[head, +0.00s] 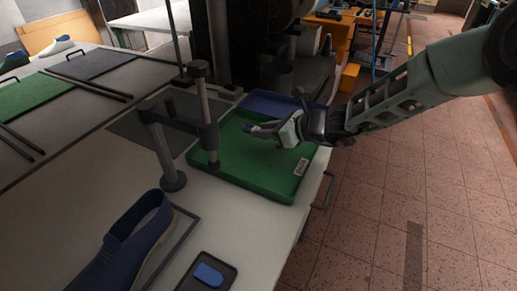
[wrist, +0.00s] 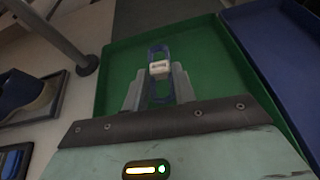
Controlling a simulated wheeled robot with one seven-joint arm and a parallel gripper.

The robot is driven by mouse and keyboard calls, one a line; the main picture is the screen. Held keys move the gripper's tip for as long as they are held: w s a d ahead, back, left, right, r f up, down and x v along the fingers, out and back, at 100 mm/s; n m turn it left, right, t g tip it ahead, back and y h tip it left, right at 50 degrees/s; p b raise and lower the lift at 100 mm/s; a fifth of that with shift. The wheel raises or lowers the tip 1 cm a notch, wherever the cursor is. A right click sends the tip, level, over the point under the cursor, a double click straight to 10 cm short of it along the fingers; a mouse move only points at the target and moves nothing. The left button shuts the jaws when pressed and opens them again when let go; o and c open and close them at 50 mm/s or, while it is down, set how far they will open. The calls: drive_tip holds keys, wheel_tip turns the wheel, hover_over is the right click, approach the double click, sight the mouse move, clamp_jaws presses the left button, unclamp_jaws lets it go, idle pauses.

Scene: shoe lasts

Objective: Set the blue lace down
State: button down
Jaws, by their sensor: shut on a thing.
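My gripper (head: 252,128) is over the green tray (head: 262,185) on the white table. In the wrist view my gripper (wrist: 159,88) is shut on the blue lace (wrist: 158,50), a blue loop with a white band around its middle. The lace is between the fingertips, with the green tray (wrist: 115,65) behind it. The gap between lace and tray floor is hard to judge. In the head view only a small bit of blue shows at the fingertips.
A blue tray (head: 268,104) adjoins the green tray's far side. A dark post stand (head: 165,150) rises at the green tray's left edge. A blue shoe (head: 125,245) and a small dark tray with a blue piece (head: 209,275) are nearer. The green tray's near part is bare.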

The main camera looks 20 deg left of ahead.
sight(266, 154)
wheel_tip(266, 154, down, 6)
drive_tip(key=shift+p, duration=0.55)
drive_tip(key=shift+f, duration=0.2)
drive_tip(key=shift+f, duration=0.1)
drive_tip(key=shift+f+b, duration=0.1)
drive_tip(key=shift+b, duration=0.2)
drive_tip(key=c, duration=1.1)
unclamp_jaws()
drive_tip(key=shift+r, duration=0.2)
drive_tip(key=shift+d+r, duration=0.1)
drive_tip(key=shift+d, duration=0.1)
drive_tip(key=b+v, duration=0.1)
drive_tip(key=v, duration=1)
drive_tip(key=shift+s+d+r+b, duration=0.1)
drive_tip(key=shift+d+r+b, duration=0.05)
drive_tip(key=shift+d+b, duration=0.15)
